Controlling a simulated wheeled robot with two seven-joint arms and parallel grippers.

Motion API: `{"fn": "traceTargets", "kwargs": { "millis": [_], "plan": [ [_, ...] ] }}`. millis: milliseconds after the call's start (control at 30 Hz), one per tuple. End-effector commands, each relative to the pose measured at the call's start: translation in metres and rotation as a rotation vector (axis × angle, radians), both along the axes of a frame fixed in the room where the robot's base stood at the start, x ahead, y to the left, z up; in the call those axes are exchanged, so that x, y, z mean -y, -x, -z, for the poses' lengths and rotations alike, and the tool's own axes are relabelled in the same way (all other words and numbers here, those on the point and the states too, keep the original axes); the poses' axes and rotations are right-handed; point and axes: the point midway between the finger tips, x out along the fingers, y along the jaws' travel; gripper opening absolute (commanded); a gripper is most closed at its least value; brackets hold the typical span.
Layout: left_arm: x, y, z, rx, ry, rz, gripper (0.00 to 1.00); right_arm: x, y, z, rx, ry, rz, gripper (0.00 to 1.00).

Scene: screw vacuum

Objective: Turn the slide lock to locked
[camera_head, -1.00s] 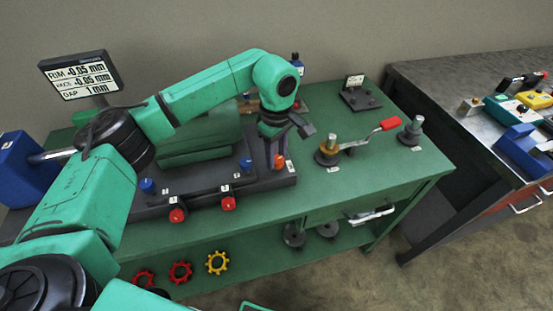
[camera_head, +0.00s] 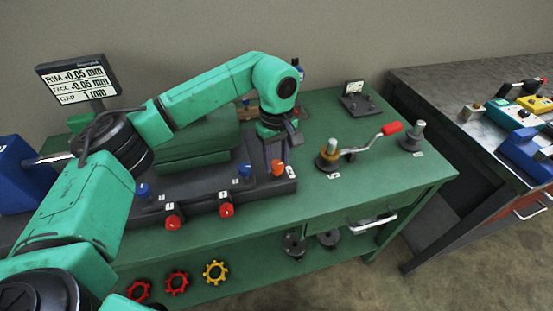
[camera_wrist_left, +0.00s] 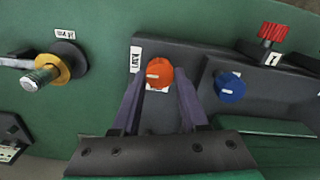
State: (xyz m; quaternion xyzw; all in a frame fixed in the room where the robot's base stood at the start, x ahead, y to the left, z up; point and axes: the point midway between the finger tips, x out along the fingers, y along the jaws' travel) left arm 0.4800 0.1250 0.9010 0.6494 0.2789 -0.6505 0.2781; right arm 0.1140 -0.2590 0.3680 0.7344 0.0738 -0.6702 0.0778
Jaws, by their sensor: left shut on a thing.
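An orange knob (camera_head: 277,167), which I take to be the slide lock, sits at the right end of the dark base (camera_head: 255,184) on the green bench. In the left wrist view the orange knob (camera_wrist_left: 159,73) carries a short pale mark, beside a white label (camera_wrist_left: 135,59). My left gripper (camera_wrist_left: 158,77) is shut on the knob, one purple finger on each side. My right gripper is not in view.
Blue knobs (camera_head: 245,170) and red knobs (camera_head: 226,210) sit left of the orange one. A display (camera_head: 79,80) reads -0.05 mm twice. Bare green bench top lies in front.

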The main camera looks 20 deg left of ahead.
Motion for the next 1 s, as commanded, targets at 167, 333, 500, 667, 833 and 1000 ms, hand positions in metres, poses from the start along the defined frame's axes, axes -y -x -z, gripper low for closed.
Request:
{"fn": "traceTargets", "kwargs": {
  "millis": [167,333,500,667,833,1000],
  "plan": [
    [0.000,-0.002,-0.003,0.008,0.003,0.000,0.62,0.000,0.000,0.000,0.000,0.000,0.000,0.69],
    [0.000,-0.001,-0.002,0.005,0.002,-0.001,0.73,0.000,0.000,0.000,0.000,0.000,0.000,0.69],
    [0.000,-0.001,-0.002,0.003,0.001,-0.001,0.73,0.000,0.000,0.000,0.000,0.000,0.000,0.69],
    [0.001,-0.001,-0.019,0.005,0.002,-0.001,0.73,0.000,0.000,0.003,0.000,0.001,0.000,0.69],
    [0.000,-0.001,-0.068,0.009,0.002,-0.001,0.73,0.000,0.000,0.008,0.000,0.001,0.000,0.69],
    [0.001,-0.001,-0.117,0.008,0.002,-0.002,0.73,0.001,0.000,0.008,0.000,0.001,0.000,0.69]
  ]
}}
